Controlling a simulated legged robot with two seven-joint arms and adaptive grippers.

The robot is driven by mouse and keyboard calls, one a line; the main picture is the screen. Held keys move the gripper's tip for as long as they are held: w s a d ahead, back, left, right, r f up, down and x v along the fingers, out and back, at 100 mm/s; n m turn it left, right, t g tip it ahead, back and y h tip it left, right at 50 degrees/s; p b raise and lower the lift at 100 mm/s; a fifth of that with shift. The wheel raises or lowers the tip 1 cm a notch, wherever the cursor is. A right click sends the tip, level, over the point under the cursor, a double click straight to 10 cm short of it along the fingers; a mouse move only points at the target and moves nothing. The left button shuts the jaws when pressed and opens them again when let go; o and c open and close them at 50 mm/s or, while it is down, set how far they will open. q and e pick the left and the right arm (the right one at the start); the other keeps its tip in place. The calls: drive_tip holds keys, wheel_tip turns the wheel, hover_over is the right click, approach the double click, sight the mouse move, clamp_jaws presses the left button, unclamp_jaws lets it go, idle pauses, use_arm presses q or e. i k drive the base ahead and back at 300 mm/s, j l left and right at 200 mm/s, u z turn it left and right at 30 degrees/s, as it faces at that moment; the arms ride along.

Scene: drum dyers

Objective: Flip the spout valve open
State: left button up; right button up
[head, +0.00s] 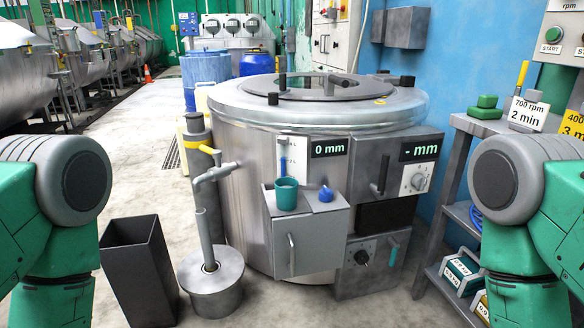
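Below the spout is a round grey bucket-like vessel (212,285) with an upright pipe (204,240). My green arms show at the left and right edges, but neither gripper is in view.
A dark open bin (135,270) stands at the lower left. A teal cup (286,193) sits on the drum's front box (306,240). A grey shelf (445,210) with boxes and signs stands at the right. Blue barrels (205,72) are behind the drum. Open floor lies left.

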sight(217, 155)
drive_tip(key=i+j, duration=0.1)
drive_tip(key=i, duration=0.8)
drive_tip(key=i+j, duration=0.15)
drive_tip(key=i, duration=0.75)
